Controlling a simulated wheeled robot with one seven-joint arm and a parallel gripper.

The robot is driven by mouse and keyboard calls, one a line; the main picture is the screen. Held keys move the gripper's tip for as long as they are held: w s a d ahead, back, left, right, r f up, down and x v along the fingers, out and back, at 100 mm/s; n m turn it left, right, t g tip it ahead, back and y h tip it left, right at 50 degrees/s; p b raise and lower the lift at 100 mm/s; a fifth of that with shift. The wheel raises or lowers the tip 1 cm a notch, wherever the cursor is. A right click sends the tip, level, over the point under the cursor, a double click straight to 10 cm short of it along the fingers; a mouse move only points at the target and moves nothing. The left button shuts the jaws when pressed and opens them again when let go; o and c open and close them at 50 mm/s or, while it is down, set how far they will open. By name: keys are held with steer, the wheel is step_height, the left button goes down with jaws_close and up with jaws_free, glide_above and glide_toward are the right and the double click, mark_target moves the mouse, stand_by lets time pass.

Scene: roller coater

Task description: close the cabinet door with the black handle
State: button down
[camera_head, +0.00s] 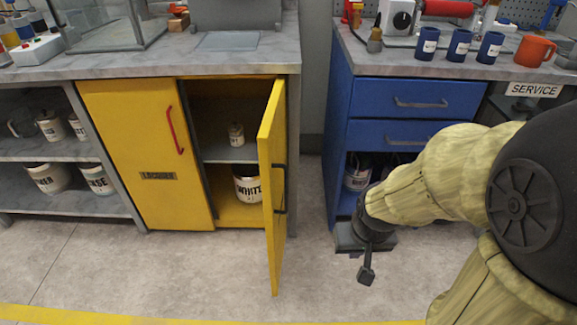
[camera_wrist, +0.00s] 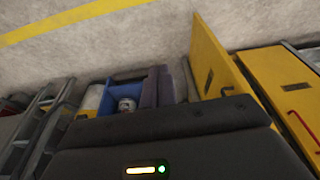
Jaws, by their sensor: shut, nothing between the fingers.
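The yellow cabinet door with the black handle (camera_head: 270,215) stands wide open, swung out toward the viewer from the cabinet's right side. Its black handle (camera_head: 280,190) is on the face turned to the right. My gripper (camera_head: 367,275) is shut and empty, low above the floor, to the right of the door and apart from it. In the wrist view the open door (camera_wrist: 216,55) stands up beyond the dark gripper body (camera_wrist: 160,125).
The other yellow door (camera_head: 145,150), with a red handle (camera_head: 175,130), is closed. Inside the open compartment are a white can (camera_head: 247,185) and a small jar (camera_head: 236,134). A blue drawer cabinet (camera_head: 345,115) stands at right. The floor (camera_head: 215,275) in front is clear.

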steer(key=shift+r, duration=0.1)
steer(key=w+a+r+m+y+p, duration=0.1)
steer(key=w+r+m+y+p, duration=0.2)
steer(key=w+m+p, duration=0.3)
steer(key=w+a+r+m+g+y+p, duration=0.1)
steer(key=w+r+m+y+p, duration=0.2)
steer(key=w+m+p, duration=0.3)
steer(key=w+a+r+m+y+p, duration=0.1)
steer(key=w+r+m+y+p, duration=0.2)
steer(key=w+m+p, duration=0.3)
steer(key=w+r+m, duration=0.1)
steer(key=w, duration=0.2)
steer(key=shift+w+a+r+m, duration=0.15)
steer(key=shift+w+a+m, duration=0.15)
steer(key=shift+w, duration=0.1)
